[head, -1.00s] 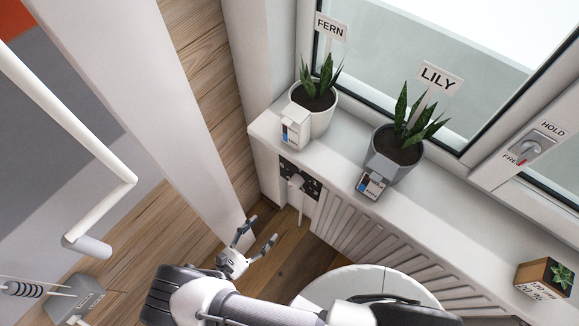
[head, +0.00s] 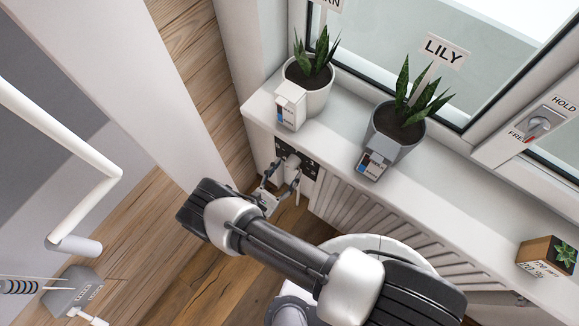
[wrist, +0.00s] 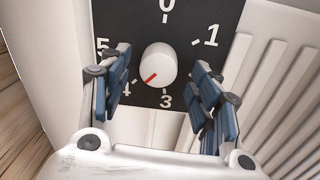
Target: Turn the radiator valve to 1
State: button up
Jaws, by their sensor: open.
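The radiator valve is a round white knob (wrist: 158,62) with a red pointer mark, on a black dial plate (wrist: 183,14). The pointer aims down-left, towards the 4. The 0, 1, 3, 4 and 5 show; the 2 is not visible, with my right finger over that side. In the head view the knob (head: 292,161) sits on the dial plate (head: 310,168) below the sill's left end. My gripper (head: 282,176) is close in front of it. In the wrist view my open gripper (wrist: 161,65) has one blue-padded finger on each side of the knob, with gaps between.
The ribbed radiator (head: 375,215) runs right of the dial. The window sill (head: 440,185) above holds the FERN pot (head: 312,98), the LILY pot (head: 392,130) and small boxes. The wood-panelled wall (head: 205,80) is left. A HOLD/FREE switch (head: 538,125) is on the window frame.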

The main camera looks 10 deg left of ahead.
jog(key=shift+x, duration=1.3)
jog(key=shift+c, duration=0.3)
jog(key=c, duration=1)
